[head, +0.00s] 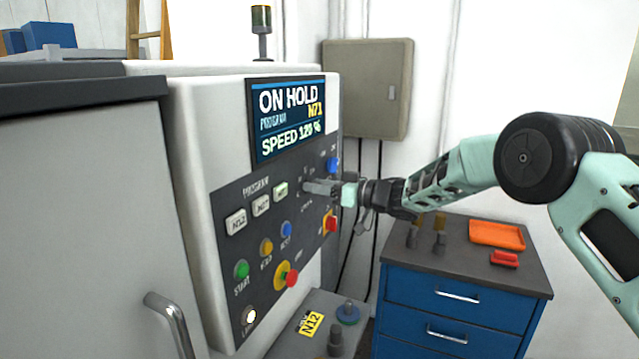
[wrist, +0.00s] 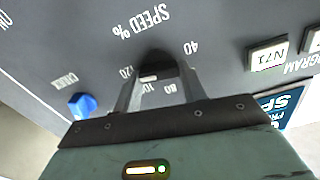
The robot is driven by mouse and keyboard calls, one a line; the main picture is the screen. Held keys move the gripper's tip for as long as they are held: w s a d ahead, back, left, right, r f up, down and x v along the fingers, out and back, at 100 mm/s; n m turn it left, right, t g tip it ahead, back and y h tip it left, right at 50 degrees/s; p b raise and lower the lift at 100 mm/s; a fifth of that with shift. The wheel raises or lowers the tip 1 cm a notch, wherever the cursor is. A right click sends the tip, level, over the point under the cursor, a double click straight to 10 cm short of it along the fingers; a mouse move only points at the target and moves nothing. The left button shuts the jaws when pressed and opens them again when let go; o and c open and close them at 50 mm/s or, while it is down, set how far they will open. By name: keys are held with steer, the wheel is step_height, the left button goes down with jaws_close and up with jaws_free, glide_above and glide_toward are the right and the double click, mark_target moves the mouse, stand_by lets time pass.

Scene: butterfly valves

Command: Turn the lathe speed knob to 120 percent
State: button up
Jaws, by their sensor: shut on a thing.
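The speed knob (wrist: 156,66) is a dark round knob under the "SPEED %" label in the wrist view, which shows the panel upside down. My gripper (wrist: 155,75) is shut on it, one finger on each side. A pale mark shows on the knob near the 100 and 120 end of the scale; its exact reading is unclear. The fingers hide parts of the scale. In the head view my gripper (head: 312,187) reaches the panel from the right and covers the knob. The lathe's display (head: 290,118) shows "ON HOLD", "N71" and a speed that looks like 120 %.
A blue knob (head: 333,163) sits near my gripper; a red switch (head: 331,223) on yellow is below. Several coloured buttons and a red stop button (head: 291,280) are lower left. A blue drawer cabinet (head: 455,300) stands under my arm. A grey wall box (head: 368,88) is behind.

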steer(key=shift+d+f, duration=0.1)
steer(key=shift+f, duration=0.15)
steer(key=o, duration=1)
steer(key=shift+r, duration=0.15)
steer(key=b+v, duration=0.7)
steer(key=v, duration=1)
steer(key=shift+s+d, duration=0.1)
steer(key=shift+d, duration=0.05)
